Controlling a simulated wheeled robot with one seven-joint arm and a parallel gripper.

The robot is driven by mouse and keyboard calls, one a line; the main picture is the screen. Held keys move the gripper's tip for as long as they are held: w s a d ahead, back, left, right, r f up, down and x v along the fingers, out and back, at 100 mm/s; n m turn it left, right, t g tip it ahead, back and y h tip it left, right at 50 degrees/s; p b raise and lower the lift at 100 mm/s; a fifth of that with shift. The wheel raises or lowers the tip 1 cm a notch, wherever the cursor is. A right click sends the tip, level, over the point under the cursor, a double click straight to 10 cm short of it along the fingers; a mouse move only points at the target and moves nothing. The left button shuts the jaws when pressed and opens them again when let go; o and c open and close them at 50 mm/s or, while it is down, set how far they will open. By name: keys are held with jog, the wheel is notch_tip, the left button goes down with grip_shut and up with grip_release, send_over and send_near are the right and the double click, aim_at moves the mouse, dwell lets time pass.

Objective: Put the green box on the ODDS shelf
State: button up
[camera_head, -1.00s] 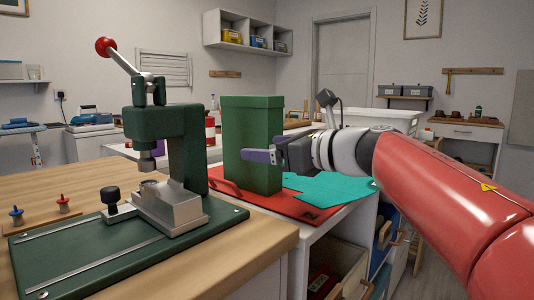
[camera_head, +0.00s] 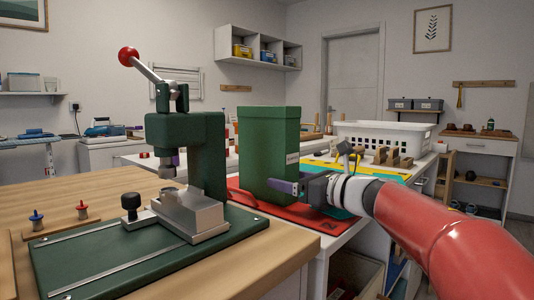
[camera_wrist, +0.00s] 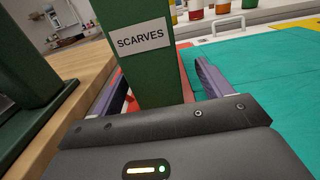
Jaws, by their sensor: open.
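A tall dark green box (camera_head: 268,150) stands upright on a red mat (camera_head: 300,215) in the head view. In the wrist view the box (camera_wrist: 142,70) bears a white label reading SCARVES. My gripper (camera_head: 285,187) is at the box's lower part in the head view. In the wrist view my open gripper (camera_wrist: 160,72) has one finger on each side of the box, with a visible gap at the right finger. The far ends of the fingers are partly hidden. No label reading ODDS shows.
A green lever press (camera_head: 185,150) stands on the wooden bench (camera_head: 100,190) left of the box. A teal mat (camera_wrist: 255,85) lies right of it. A white basket (camera_head: 385,137) stands behind. Wall cubbies (camera_head: 258,48) hold coloured bins.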

aim_at(275, 177)
jog(key=x, duration=0.4)
jog(key=shift+a+p, duration=0.3)
jog(key=shift+a, duration=0.1)
jog(key=c, duration=1.2)
jog(key=shift+c, duration=1.2)
